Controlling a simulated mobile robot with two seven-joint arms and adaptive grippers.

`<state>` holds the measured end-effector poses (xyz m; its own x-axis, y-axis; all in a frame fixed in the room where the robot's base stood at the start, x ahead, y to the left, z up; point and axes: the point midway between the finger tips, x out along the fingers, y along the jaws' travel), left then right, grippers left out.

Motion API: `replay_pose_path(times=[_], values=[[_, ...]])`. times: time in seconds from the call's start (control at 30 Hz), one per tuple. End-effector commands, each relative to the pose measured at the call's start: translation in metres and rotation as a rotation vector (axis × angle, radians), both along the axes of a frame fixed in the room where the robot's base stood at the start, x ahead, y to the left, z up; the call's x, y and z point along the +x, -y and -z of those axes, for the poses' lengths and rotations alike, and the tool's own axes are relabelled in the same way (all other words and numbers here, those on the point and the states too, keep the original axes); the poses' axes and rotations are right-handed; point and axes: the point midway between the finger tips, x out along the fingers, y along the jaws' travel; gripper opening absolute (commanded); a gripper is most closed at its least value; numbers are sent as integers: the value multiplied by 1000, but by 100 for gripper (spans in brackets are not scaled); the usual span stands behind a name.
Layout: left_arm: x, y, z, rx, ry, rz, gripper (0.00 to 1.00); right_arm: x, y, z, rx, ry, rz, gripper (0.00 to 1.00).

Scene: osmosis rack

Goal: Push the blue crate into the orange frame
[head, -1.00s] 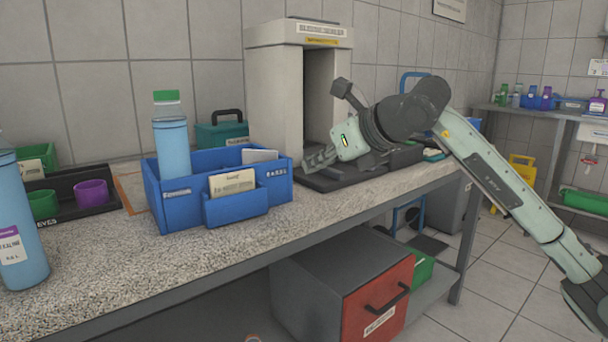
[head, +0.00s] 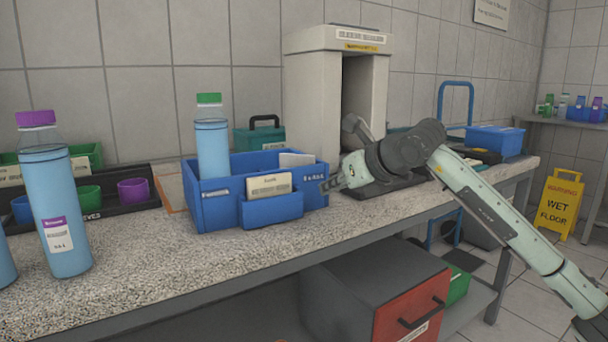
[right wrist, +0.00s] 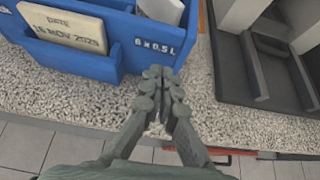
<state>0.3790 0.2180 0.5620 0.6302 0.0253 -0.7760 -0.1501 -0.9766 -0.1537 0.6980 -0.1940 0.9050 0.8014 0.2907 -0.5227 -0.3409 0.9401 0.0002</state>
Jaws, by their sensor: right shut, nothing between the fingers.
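The blue crate (head: 219,213) stands upright on the speckled counter. It holds a blue bottle with a green cap (head: 212,145), and cards sit in it and its front pocket. The orange frame (head: 164,196) shows as a thin outline on the counter at the crate's left, mostly hidden behind it. An orange strip (right wrist: 202,18) also shows beyond the crate in the right wrist view. My right gripper (head: 326,186) is shut and empty at the crate's right end, low over the counter. Its fingertips (right wrist: 161,84) are close to the crate's labelled end (right wrist: 150,52); I cannot tell if they touch. My left gripper is out of view.
A purple-capped bottle (head: 54,210) stands at the front left. A black tray with cups (head: 108,211) lies left of the frame. A pale open-fronted cabinet (head: 312,105) and dark base (head: 392,186) stand at right.

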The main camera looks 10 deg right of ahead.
Motion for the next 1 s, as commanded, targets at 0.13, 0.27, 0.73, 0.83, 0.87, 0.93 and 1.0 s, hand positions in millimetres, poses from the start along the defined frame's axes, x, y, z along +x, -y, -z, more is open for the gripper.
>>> replay_pose_path(times=[0.13,0.27,0.73,0.83,0.87,0.93,1.0], values=[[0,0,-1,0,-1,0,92,4,-2,-1,0,0,0,0],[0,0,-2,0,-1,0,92,8,-4,-1,0,0,-1,0],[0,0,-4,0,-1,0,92,21,-8,0,1,0,0,0],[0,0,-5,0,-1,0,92,24,-9,0,1,0,0,0],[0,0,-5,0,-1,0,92,25,-10,0,1,0,0,0],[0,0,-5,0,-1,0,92,27,-10,0,0,0,-1,0],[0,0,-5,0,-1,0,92,27,-10,0,1,1,-1,0]])
